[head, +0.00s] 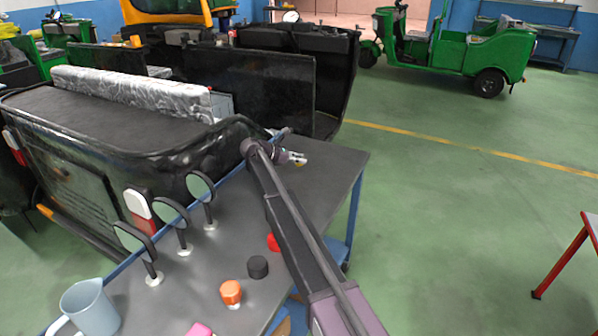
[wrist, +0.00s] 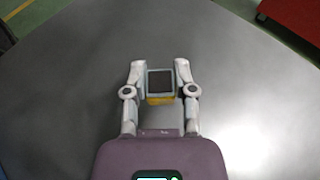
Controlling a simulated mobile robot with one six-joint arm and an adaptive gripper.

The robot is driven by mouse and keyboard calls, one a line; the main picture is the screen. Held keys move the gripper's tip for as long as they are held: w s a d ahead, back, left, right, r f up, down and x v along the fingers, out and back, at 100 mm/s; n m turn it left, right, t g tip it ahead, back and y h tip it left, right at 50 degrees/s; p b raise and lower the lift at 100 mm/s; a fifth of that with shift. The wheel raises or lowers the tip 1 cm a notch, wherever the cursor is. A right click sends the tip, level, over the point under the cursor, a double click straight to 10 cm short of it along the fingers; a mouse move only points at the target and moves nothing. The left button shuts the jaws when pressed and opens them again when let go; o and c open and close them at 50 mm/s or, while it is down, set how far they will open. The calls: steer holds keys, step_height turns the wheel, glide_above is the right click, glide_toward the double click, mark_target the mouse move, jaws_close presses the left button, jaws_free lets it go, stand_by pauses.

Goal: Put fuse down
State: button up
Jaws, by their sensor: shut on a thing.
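My gripper (wrist: 160,88) is shut on the fuse (wrist: 159,78), a small block with a dark square face, a pale rim and a yellow lower part. The fuse sits between the two fingertips in the wrist view. In the head view my gripper (head: 298,159) is over the far end of the grey table (head: 330,180), and the fuse is too small there to make out clearly. Bare tabletop surrounds the fuse in the wrist view. I cannot tell whether the fuse touches the table.
Several round mirrors (head: 172,210) stand along the table's left edge. A grey-blue pitcher (head: 90,308), an orange cap (head: 231,292), a black cap (head: 258,267) and a red piece (head: 273,242) are nearer. A black rickshaw body (head: 110,120) borders the table's left. Green floor lies right.

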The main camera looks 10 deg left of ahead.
mark_target(299, 174)
steer(key=shift+f, duration=0.1)
stand_by(0.3)
steer(key=shift+f+b, duration=1.75)
steer(key=shift+b, duration=0.15)
steer(key=shift+f, duration=0.1)
steer(key=o, duration=0.7)
steer(key=shift+o, duration=0.2)
steer(key=shift+r, duration=0.2)
steer(key=shift+p+v, duration=1.5)
steer(key=shift+v, duration=2.2)
steer(key=shift+f, duration=0.1)
